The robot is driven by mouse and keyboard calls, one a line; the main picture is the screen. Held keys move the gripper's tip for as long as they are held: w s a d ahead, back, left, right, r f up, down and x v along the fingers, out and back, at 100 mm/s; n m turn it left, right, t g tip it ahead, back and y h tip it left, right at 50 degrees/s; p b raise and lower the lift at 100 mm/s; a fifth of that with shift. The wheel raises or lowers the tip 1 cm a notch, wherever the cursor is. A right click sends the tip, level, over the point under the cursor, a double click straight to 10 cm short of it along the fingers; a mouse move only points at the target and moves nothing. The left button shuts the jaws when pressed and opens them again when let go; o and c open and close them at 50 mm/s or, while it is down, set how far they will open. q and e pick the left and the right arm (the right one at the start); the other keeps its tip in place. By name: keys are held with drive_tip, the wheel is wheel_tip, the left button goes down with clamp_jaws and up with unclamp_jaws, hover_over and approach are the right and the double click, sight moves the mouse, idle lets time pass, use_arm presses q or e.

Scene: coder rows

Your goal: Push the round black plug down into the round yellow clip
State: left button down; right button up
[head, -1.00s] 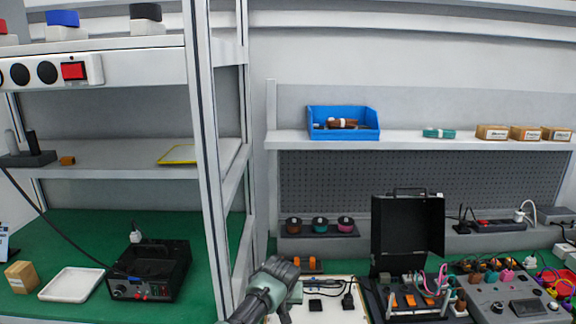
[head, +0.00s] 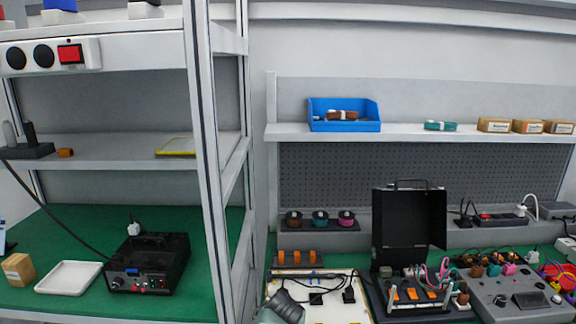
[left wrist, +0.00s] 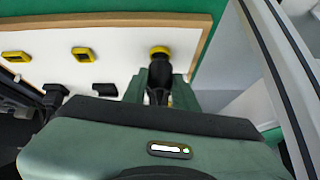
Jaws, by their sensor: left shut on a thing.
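In the left wrist view my left gripper (left wrist: 159,84) is shut on the round black plug (left wrist: 160,70), with a finger on each side of it. The plug's far end is at the round yellow clip (left wrist: 160,50), which sits near the top edge of the white board (left wrist: 120,60). They overlap in this view; I cannot tell how deep the plug sits in the clip. In the head view only part of my left arm and gripper shows at the bottom edge, and the plug and round clip cannot be made out there. My right gripper is not in view.
Two other yellow clips, one squarish (left wrist: 83,54) and one at the left (left wrist: 15,57), are on the board. Black plugs (head: 316,299) (head: 348,297) with cables lie on it. An open black case (head: 408,225) stands to the right, a shelf post (head: 208,170) to the left.

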use_arm(q)
drive_tip(key=shift+h+p, duration=0.3)
drive_tip(key=shift+p, duration=0.15)
idle(0.4)
drive_tip(key=shift+a+f, duration=0.1)
drive_tip(key=shift+f, duration=0.1)
idle(0.4)
drive_tip(key=shift+f+h+b, duration=0.3)
drive_tip(key=shift+f, duration=0.2)
idle(1.0)
drive_tip(key=c, duration=1)
unclamp_jaws()
drive_tip(key=shift+c, duration=0.2)
